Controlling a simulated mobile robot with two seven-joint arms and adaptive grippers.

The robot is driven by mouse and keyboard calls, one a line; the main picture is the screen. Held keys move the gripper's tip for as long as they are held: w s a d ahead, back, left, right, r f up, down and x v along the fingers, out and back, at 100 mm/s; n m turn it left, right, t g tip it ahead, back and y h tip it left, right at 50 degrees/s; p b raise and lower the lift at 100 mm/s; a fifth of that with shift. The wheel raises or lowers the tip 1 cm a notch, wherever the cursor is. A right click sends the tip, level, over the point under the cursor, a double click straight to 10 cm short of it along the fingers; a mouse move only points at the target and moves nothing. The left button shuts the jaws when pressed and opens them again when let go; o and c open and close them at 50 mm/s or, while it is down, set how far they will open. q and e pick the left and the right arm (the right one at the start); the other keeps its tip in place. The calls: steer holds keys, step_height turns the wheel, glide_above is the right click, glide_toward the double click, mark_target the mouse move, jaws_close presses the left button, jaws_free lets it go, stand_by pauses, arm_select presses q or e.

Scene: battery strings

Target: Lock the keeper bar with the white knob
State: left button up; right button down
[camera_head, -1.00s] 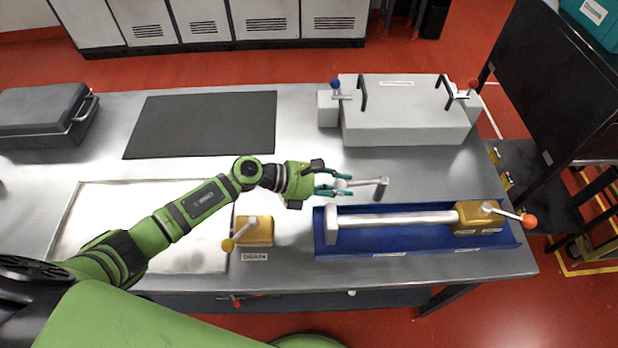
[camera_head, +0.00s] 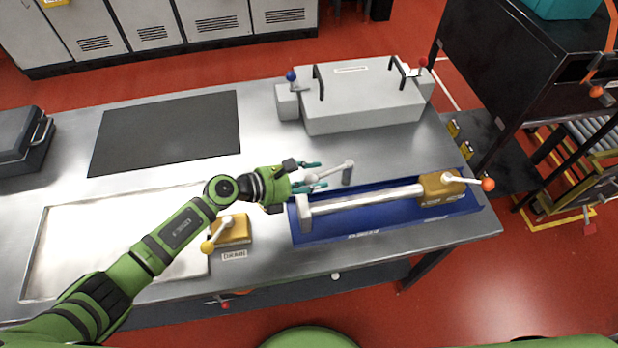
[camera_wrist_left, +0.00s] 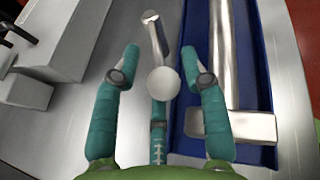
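My left gripper (camera_head: 318,174) is open around the knob. The lower finger lies beneath or behind the knob, and whether it touches cannot be told. My right gripper is not in view.
The blue tray (camera_head: 360,226) holds a silver cylinder (camera_head: 365,199) and a brass block with an orange-knobbed lever (camera_head: 488,184). A yellow-knobbed lever block (camera_head: 236,230) is left of the tray. A grey box with handles (camera_head: 365,110) stands behind. The dark mat (camera_head: 165,132) is clear.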

arm_select(q)
steer(key=shift+f, duration=0.15)
steer(key=shift+s+a, duration=0.2)
steer(key=shift+a, duration=0.15)
steer(key=v, duration=1.1)
steer(key=shift+r, duration=0.35)
steer(key=shift+s, duration=0.1)
